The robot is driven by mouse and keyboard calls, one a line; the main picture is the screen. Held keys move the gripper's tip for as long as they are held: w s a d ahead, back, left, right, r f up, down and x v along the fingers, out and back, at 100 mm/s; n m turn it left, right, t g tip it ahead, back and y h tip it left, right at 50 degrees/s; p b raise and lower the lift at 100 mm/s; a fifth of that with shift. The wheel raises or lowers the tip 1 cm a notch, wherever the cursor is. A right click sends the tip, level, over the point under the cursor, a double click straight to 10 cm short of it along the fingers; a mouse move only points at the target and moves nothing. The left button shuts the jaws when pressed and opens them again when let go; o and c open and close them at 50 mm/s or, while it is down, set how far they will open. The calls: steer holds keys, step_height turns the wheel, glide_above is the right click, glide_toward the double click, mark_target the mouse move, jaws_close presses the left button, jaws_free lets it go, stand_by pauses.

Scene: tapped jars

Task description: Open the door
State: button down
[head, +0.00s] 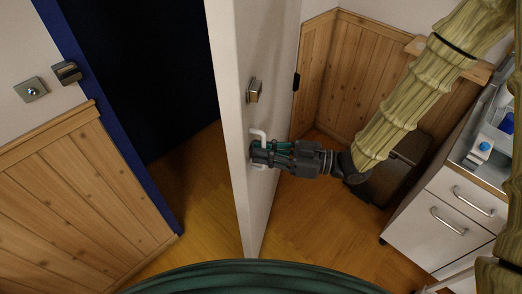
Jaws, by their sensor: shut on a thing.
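The white door (226,90) stands ajar in the head view, swung away from the blue frame (118,130) with a wide gap between them. A white handle (257,134) sticks out from the door near its free edge. My gripper (259,153) is shut on this handle, and its fingers hide the handle's middle part. A metal lock plate (255,90) sits on the door above the handle.
A dark opening and bare wooden floor (190,170) show through the gap. A white drawer cabinet (450,215) with bottles on top stands at the right. A dark bin-like object (395,170) is on the floor behind my arm. Wood panelling (75,200) lines the left wall.

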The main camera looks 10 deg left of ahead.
steer(key=c, duration=1.8)
jaws_free()
steer(key=d, duration=1.2)
steer(key=shift+s, duration=0.35)
